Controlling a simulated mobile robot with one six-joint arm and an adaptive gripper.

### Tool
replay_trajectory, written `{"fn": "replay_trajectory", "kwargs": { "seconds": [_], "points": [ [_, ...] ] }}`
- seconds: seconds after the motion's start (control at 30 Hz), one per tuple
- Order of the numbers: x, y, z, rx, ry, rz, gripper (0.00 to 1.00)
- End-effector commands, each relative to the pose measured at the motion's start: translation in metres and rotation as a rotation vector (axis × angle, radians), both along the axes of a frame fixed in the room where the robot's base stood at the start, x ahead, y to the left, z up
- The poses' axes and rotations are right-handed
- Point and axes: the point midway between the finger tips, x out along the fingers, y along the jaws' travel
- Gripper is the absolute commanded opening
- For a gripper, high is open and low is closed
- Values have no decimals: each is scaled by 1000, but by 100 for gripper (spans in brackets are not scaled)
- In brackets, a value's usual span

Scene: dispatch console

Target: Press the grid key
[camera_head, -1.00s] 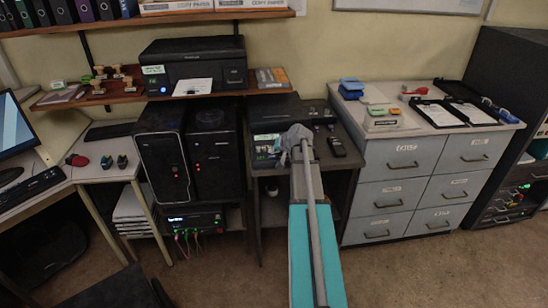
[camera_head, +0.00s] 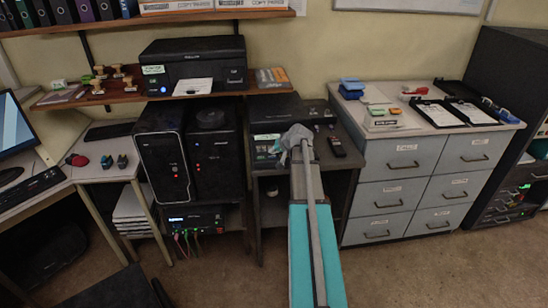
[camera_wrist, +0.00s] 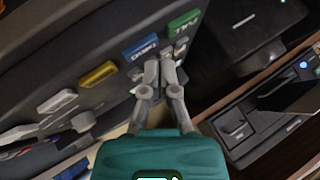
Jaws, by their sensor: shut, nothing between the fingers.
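In the wrist view a dark sloped panel (camera_wrist: 95,62) carries a row of labelled keys. These are a green key (camera_wrist: 183,24), a blue key (camera_wrist: 141,46), a yellow key (camera_wrist: 98,74) and a white key (camera_wrist: 58,101). The labels are turned and blurred, so I cannot tell for certain which one reads grid. My gripper (camera_wrist: 160,66) is shut and empty, its fingertips just below the blue and green keys in the picture. Contact cannot be told. In the head view my gripper (camera_head: 297,140) is over the small dark table, and hides part of what stands there.
A black box (camera_head: 270,108) and a dark handset (camera_head: 337,147) are on the small table. Black computer towers (camera_head: 212,155) stand left of it, a printer (camera_head: 195,62) on the shelf above. A grey drawer cabinet (camera_head: 400,160) is close on the right.

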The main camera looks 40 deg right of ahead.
Motion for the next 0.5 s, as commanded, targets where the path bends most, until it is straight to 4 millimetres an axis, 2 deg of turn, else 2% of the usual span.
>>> {"fn": "replay_trajectory", "kwargs": {
  "seconds": [0.5],
  "points": [
    [2, 0, -7, 0, 0, 0, 0]
  ]
}}
